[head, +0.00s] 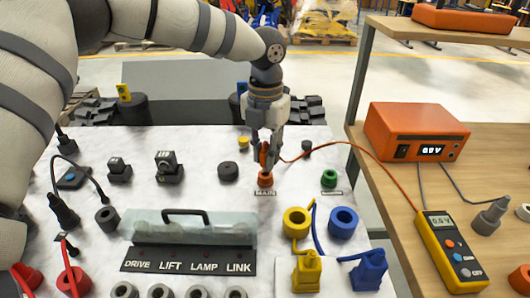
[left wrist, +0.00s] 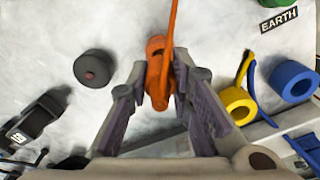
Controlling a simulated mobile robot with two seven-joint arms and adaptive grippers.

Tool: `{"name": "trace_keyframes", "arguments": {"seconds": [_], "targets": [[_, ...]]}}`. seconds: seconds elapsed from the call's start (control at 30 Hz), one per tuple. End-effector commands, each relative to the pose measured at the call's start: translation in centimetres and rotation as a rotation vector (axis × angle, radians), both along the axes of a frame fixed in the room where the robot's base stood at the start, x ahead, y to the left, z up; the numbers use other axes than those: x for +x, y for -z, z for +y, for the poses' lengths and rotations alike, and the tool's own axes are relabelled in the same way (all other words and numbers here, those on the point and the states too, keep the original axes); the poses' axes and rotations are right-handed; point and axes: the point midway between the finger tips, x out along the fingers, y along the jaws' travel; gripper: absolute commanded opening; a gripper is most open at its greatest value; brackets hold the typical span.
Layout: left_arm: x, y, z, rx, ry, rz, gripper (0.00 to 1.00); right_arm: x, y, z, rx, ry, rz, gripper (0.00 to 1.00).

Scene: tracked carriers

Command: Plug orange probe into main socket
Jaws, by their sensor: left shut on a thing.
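My left gripper (head: 267,158) points down over the panel and is shut on the orange probe (head: 263,153). In the left wrist view the orange probe (left wrist: 157,72) sits between the two fingers, its orange cable running up out of the picture. The orange main socket (head: 265,182), with the MAIN label in front of it, is directly below the gripper. The probe's lower end is close over the socket; whether its tip is inside I cannot tell. In the left wrist view the gripper and probe hide the socket. My right gripper is not in view.
A green socket (head: 329,178) is to the right and a black round cap (head: 228,172) to the left. A clear cover with a handle (head: 186,214) stands in front. The probe's cable runs right toward a yellow meter (head: 452,250) on the wooden bench.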

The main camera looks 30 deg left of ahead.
Motion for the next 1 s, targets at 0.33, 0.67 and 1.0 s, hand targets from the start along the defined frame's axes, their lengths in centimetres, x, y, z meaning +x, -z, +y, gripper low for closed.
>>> {"name": "trace_keyframes", "arguments": {"seconds": [0.33,0.67,1.0], "targets": [[0.0,1.0,0.0,-0.001,-0.001,0.000,0.00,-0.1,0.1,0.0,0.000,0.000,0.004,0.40],[0.0,1.9,0.0,-0.001,0.000,0.000,0.00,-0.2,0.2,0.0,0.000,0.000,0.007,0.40],[0.0,2.0,0.0,-0.001,0.000,-0.001,0.00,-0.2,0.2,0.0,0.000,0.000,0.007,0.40]]}}
